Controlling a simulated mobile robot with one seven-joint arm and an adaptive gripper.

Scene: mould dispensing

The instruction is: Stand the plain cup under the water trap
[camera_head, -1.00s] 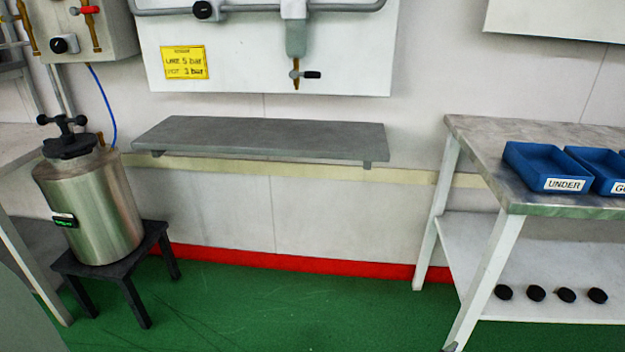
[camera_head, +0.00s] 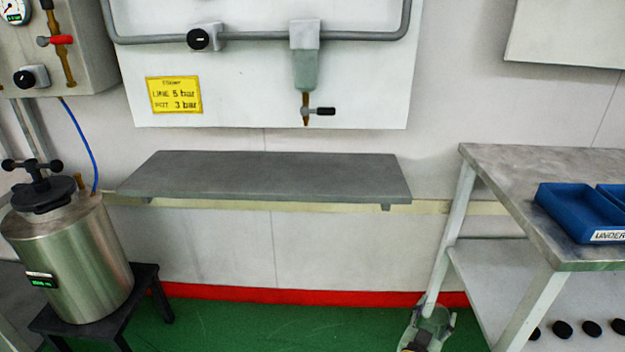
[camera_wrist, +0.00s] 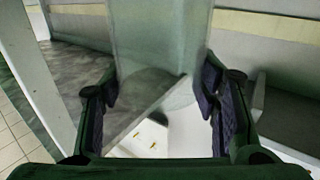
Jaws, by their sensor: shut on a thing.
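The water trap (camera_head: 305,70) is a greenish bowl under a grey pipe on the white wall panel, with a small brass drain and black-handled valve (camera_head: 318,111) below it. The grey wall shelf (camera_head: 270,178) lies under it and is bare. A clear, plain cup (camera_head: 435,322) shows at the bottom edge of the head view, low and right of the shelf. My gripper (camera_wrist: 165,115) is shut on the cup (camera_wrist: 160,50), whose see-through wall fills the middle of the wrist view between the two finger pads. The gripper is mostly out of the head view.
A steel pressure pot (camera_head: 75,255) stands on a black stool (camera_head: 150,285) at left. A bench (camera_head: 500,185) with blue trays (camera_head: 580,212) stands at right, its leg close behind the cup. Several black round pieces lie on its lower shelf.

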